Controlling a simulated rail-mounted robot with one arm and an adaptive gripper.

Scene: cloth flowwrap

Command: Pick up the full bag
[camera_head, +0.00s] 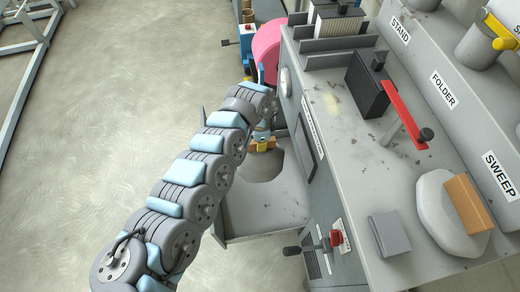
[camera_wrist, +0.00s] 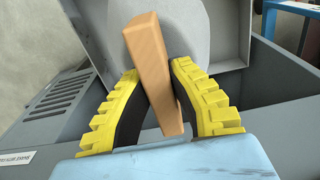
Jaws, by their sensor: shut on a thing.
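My gripper (camera_head: 263,144) is over the grey tray (camera_head: 285,212) at the left side of the machine. Its yellow ribbed fingers are shut on a tan wooden-looking bar (camera_wrist: 152,70), which stands tilted between them in the wrist view. A flat, rounded grey shape (camera_head: 265,167) lies in the tray just below the gripper, and it also shows behind the bar in the wrist view (camera_wrist: 195,35). I cannot tell whether this shape is the full bag or whether the bar is joined to it. My arm and fingers hide part of the tray.
The grey machine bench (camera_head: 345,110) rises right of the tray. On it are a red-handled lever (camera_head: 400,110), a grey block (camera_head: 389,233) and a pale rounded lump (camera_head: 437,215) with a tan block (camera_head: 468,203). A pink roll (camera_head: 267,48) stands beyond.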

